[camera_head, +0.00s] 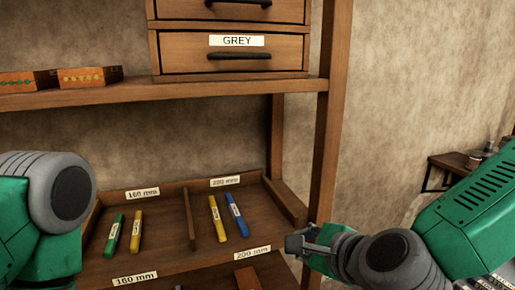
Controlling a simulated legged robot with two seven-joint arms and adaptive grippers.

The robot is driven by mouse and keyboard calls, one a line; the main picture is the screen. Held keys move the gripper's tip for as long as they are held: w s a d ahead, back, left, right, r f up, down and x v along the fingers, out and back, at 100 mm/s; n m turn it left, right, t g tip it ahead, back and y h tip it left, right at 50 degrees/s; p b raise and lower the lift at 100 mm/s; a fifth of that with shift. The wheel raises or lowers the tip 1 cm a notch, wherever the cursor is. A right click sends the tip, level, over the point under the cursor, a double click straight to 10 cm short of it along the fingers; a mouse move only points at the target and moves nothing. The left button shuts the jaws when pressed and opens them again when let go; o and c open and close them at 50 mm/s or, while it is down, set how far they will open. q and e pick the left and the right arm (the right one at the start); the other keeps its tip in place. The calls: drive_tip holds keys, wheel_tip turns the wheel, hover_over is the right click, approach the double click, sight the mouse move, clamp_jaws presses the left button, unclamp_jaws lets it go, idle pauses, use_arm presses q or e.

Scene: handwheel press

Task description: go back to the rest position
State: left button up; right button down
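My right arm comes in from the right edge. Its gripper (296,243) points left and sits at the front right corner of the wooden tray shelf, by the shelf post. I see it from the side and cannot tell whether its fingers are open or shut. No held object shows at it. Part of my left arm shows at the lower left edge, but its gripper is out of the picture.
The tray shelf (189,219) holds green (114,236), yellow (136,231) and blue (217,219) sticks. Above stand a drawer labelled GREY (185,52) and two small boxes (90,76). The shelf post (331,110) rises beside my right gripper. A side table (455,163) stands at the right.

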drive_tip(key=s+d+f+n+g+h, duration=0.15)
drive_tip(key=s+f+n, duration=0.25)
drive_tip(key=f, duration=0.4)
drive_tip(key=s+d+f+n+g, duration=0.2)
drive_tip(key=s+d+f+n, duration=0.15)
drive_tip(key=f, duration=0.45)
drive_tip(key=s+d+f+n+g, duration=0.1)
drive_tip(key=s+f+n+g, duration=0.2)
drive_tip(key=f, duration=0.5)
drive_tip(key=s+d+f+n+g+h, duration=0.1)
drive_tip(key=s+d+f+n+g, duration=0.1)
drive_tip(key=s+d+f+n, duration=0.3)
drive_tip(key=s+d+f+n+g+h+b, duration=0.1)
drive_tip(key=s+d+f+n+g+h, duration=0.1)
drive_tip(key=s+d+f+n, duration=0.4)
drive_tip(key=s+d, duration=0.2)
drive_tip(key=s, duration=0.3)
drive_tip(key=shift+s+d+b, duration=0.25)
drive_tip(key=shift+s+b, duration=0.05)
drive_tip(key=shift+s, duration=0.1)
drive_tip(key=shift+w+h, duration=0.15)
drive_tip(key=shift+h, duration=0.1)
